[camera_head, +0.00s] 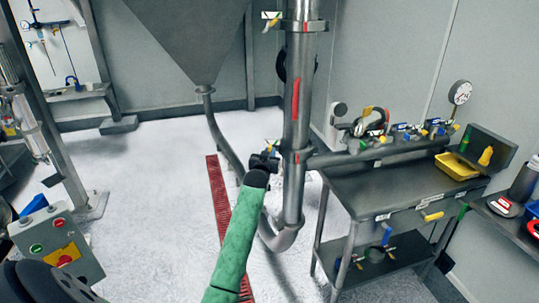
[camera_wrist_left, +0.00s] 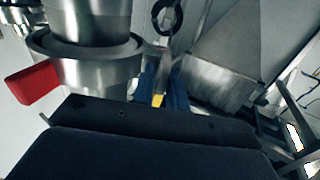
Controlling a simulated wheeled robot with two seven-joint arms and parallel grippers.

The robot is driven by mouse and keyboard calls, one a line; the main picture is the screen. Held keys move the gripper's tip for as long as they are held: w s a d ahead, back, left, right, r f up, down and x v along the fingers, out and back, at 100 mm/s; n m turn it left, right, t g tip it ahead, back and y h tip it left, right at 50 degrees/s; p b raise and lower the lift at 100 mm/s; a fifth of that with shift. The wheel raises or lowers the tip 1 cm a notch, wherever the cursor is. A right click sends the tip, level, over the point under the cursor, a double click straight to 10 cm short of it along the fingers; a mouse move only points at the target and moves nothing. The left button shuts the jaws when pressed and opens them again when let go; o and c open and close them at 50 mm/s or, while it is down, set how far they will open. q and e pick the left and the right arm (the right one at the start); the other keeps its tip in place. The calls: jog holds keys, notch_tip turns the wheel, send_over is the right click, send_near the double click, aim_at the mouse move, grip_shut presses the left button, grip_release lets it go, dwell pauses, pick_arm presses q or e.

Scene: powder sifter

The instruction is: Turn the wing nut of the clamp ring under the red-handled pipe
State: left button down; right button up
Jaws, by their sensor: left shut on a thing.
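The steel pipe (camera_head: 291,130) stands upright in the middle of the head view, with a red handle (camera_head: 296,97) along its front. A clamp ring (camera_head: 298,155) goes around the pipe below the handle. My left gripper (camera_head: 266,160), at the end of the green-sleeved arm, is at the left side of this ring. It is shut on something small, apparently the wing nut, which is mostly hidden. In the left wrist view, a yellow bit (camera_wrist_left: 158,100) shows at the fingers, beside the pipe (camera_wrist_left: 95,70) and a red handle (camera_wrist_left: 32,83). My right gripper is not in view.
A grey hopper (camera_head: 190,40) hangs left of the pipe. A steel table (camera_head: 375,185) with valves and a gauge stands close on the right. A control box (camera_head: 57,240) is at the lower left. A red floor grate (camera_head: 222,200) runs behind my arm; the floor around is clear.

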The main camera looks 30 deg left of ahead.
pick_arm(q)
jog(key=n, duration=0.3)
jog(key=shift+n, duration=2.9)
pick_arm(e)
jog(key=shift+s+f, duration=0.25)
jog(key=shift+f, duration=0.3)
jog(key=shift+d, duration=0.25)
